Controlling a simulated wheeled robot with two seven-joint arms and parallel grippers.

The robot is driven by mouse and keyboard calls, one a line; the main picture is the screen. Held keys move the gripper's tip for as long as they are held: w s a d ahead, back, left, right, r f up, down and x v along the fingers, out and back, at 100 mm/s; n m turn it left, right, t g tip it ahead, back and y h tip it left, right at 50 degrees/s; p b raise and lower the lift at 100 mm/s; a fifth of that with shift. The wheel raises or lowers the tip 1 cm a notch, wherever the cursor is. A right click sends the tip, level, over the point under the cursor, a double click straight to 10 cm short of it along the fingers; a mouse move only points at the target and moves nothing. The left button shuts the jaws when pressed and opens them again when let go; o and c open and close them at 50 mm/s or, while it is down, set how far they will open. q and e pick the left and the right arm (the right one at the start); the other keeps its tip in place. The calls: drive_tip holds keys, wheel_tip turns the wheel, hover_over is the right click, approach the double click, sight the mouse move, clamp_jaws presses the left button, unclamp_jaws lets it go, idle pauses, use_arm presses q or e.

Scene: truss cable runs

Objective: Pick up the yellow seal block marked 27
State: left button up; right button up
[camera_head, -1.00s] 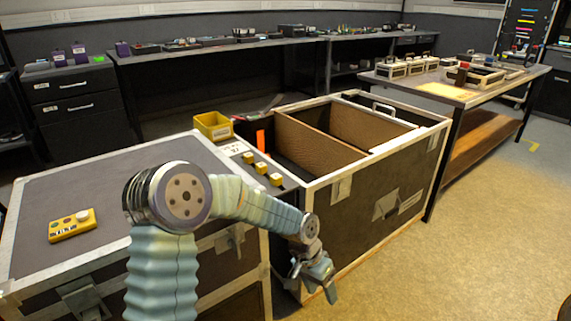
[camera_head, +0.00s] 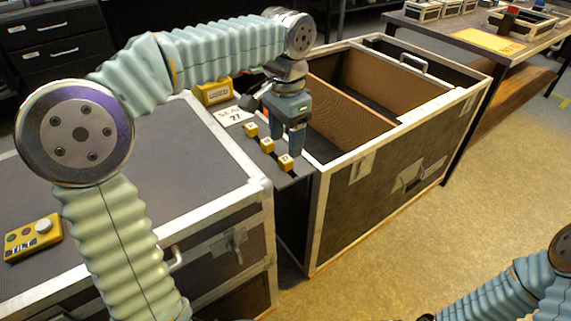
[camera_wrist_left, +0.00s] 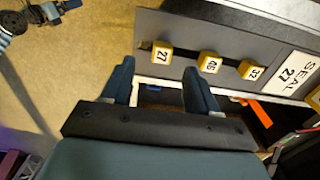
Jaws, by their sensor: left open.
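The yellow seal block marked 27 (camera_wrist_left: 162,55) is the left one of three yellow blocks in the left wrist view. In the head view it is the nearest block (camera_head: 286,162) of the row, on a dark ledge (camera_wrist_left: 180,30). My left gripper (camera_head: 286,144) is open and points down over the ledge, close behind this block. In the left wrist view the fingertips (camera_wrist_left: 158,66) stand apart, with the 27 block showing just past the gap between them. Nothing is held.
The other two yellow blocks (camera_head: 267,145) (camera_head: 250,130) stand close by in the row. A white card reading SEAL 27 (camera_wrist_left: 297,70) lies beyond them. The open case (camera_head: 330,205) has raised edges. My right arm (camera_head: 520,285) is low at right.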

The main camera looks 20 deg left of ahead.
sight(285, 159)
use_arm(q)
wheel_tip(285, 159, down, 6)
drive_tip(key=shift+w+a+r, duration=0.1)
drive_tip(key=shift+w, duration=0.05)
clamp_jaws()
idle(0.4)
